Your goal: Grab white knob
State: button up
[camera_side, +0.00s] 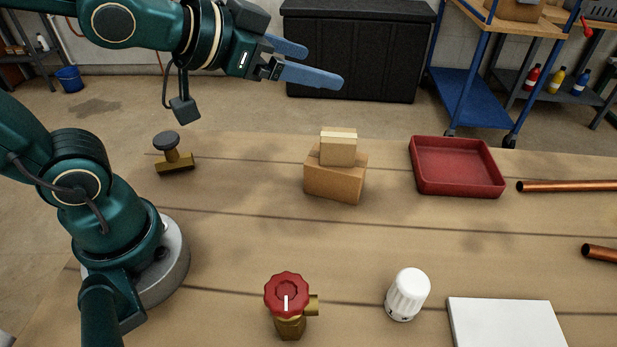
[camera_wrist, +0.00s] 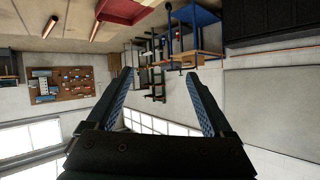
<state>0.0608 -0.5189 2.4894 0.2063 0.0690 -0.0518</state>
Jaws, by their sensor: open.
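The white knob (camera_side: 408,294) stands on the wooden table near the front, right of centre in the side view. It is ribbed and leans slightly in the picture. My gripper (camera_side: 325,65) is high above the back of the table, far from the knob, with its blue fingers spread and empty. In the wrist view my gripper (camera_wrist: 160,80) also shows open, with nothing between the fingers. The wrist view looks out across the room, and the white knob does not show there.
A brass valve with a red knob (camera_side: 287,297) stands left of the white knob, and a white slab (camera_side: 506,325) lies to its right. Stacked cardboard boxes (camera_side: 335,180), a red tray (camera_side: 457,184), copper pipes (camera_side: 570,187) and a dark-topped brass valve (camera_side: 172,155) are farther back. The table's middle is clear.

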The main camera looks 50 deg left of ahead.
jog(key=w+d+m+t+h, duration=0.1)
jog(key=w+d+m+h, duration=0.2)
jog(key=d, duration=0.2)
jog(key=m+g+h, duration=0.5)
jog(key=m+h, duration=0.1)
jog(key=h, duration=0.3)
send_over(401, 277)
jog(key=f, duration=1.1)
jog(key=shift+a+f, duration=0.15)
jog(key=shift+a, duration=0.05)
jog(key=shift+s+d+f+g, duration=0.15)
jog(key=shift+f+g, duration=0.15)
jog(key=shift+f, duration=3.35)
jog(key=shift+x, duration=2.5)
